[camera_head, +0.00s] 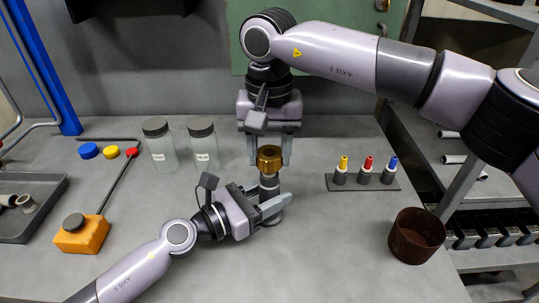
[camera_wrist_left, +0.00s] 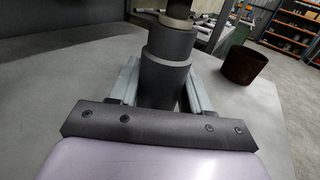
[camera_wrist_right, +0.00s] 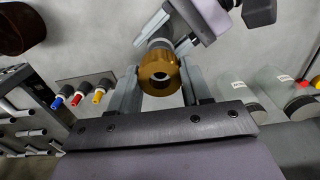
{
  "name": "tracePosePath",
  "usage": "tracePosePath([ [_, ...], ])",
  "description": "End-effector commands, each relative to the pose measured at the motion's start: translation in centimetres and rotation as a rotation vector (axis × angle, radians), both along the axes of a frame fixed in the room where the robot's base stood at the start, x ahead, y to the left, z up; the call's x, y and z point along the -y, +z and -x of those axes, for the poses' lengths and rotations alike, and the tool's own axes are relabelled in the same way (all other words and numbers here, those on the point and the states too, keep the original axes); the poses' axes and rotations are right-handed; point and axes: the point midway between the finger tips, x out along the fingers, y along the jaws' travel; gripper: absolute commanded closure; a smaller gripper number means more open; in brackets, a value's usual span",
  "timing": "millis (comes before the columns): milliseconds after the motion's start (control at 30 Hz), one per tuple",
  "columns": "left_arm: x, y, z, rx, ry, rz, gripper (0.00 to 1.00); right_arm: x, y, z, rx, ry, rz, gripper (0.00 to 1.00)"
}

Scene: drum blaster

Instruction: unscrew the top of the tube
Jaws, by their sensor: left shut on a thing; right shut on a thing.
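The tube (camera_head: 269,190) stands upright on the grey table, dark grey, with a brass-coloured top (camera_head: 269,157). My left gripper (camera_head: 272,205) comes in from the left and is shut on the tube's lower body; in the left wrist view the dark tube (camera_wrist_left: 166,65) stands between its fingers. My right gripper (camera_head: 270,150) reaches down from above and is shut on the brass top. In the right wrist view the brass top (camera_wrist_right: 160,70) is a ring with an open centre, between the two fingers. Whether thread shows between top and tube I cannot tell.
A rack with yellow, red and blue-tipped pieces (camera_head: 363,181) stands right of the tube. A brown cup (camera_head: 416,236) is at the front right. Two lidded jars (camera_head: 160,148) stand back left. An orange block (camera_head: 82,236) and a grey tray (camera_head: 40,222) are further left.

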Motion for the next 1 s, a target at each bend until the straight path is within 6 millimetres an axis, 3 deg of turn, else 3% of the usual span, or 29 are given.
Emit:
tracePosePath([
  [167, 0.0, -0.1, 0.0, -0.001, 0.0, -0.001, 1.0, 0.0, 2.3, 0.0, 0.002, 0.001, 0.0, 0.89],
  [367, 0.0, -0.1, 0.0, -0.001, 0.0, -0.001, 1.0, 0.0, 2.5, 0.0, 0.0, 0.0, 0.0, 0.89],
  [400, 0.0, -0.1, 0.0, -0.001, 0.0, -0.001, 0.49, 0.0, 2.5, 0.0, 0.0, 0.0, 0.0, 0.89],
  [500, 0.0, -0.1, 0.0, -0.001, 0.0, -0.001, 0.22, 0.0, 2.5, 0.0, 0.0, 0.0, 0.0, 0.89],
  [833, -0.2, -0.1, 0.1, -0.001, 0.001, -0.001, 0.22, 0.0, 2.5, 0.0, 0.0, 0.0, 0.0, 0.89],
  [1000, -1.7, -0.2, 1.1, -0.002, 0.001, -0.001, 0.22, 0.0, 2.2, 0.0, 0.0, 0.0, 0.0, 0.89],
])
